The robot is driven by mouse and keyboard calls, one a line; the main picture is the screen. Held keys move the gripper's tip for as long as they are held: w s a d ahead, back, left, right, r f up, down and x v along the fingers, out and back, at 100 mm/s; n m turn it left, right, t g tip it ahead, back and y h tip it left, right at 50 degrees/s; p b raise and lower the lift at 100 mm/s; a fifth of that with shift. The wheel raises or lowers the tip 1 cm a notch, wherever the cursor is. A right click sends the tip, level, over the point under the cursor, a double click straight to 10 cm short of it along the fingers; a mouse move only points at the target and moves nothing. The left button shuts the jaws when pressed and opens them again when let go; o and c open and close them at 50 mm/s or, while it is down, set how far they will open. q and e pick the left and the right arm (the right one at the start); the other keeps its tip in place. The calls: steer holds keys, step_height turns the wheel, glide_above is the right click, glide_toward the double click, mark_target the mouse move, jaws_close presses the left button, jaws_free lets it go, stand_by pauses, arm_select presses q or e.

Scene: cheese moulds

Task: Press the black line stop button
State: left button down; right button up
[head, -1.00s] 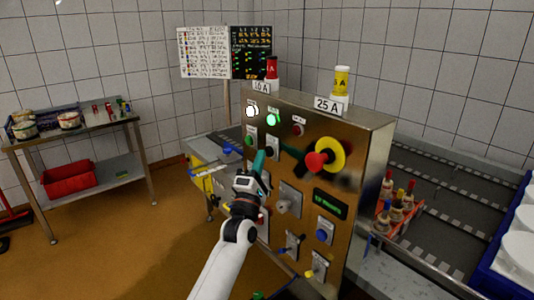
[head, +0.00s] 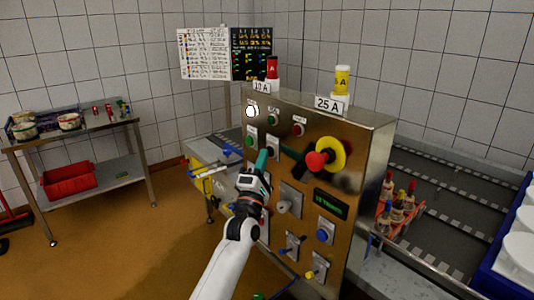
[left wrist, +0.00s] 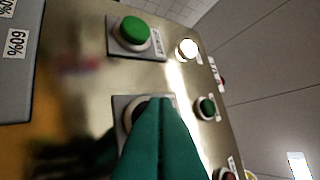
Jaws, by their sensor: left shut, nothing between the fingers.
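The steel control panel (head: 345,250) stands in front of me. My left gripper (head: 262,158) is shut and empty, its teal fingertips at the panel's upper left. In the left wrist view the shut fingers (left wrist: 158,110) cover most of a dark button (left wrist: 134,108) on a square grey plate (left wrist: 119,118). The fingertips appear to be against this button; exact contact is hidden. A green button (head: 251,141) sits just left of it; it also shows in the left wrist view (left wrist: 134,31). My right gripper is not in view.
A red mushroom knob on a yellow disc (head: 328,156) juts out at right. A blue button (head: 323,235) and a grey selector (head: 284,206) sit lower. The white lamp (head: 252,111) is lit; the green lamp (head: 272,119) looks dark. A conveyor (head: 445,210) lies right.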

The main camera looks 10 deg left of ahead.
arm_select(q)
steer(key=shift+s, duration=0.1)
steer(key=shift+s+a+p, duration=0.4)
steer(key=shift+s+a, duration=0.1)
steer(key=shift+s, duration=0.15)
steer(key=s+a+p, duration=0.1)
steer(key=s, duration=0.1)
steer(key=s+a+p, duration=0.1)
steer(key=s+a, duration=0.1)
stand_by(0.4)
stand_by(0.4)
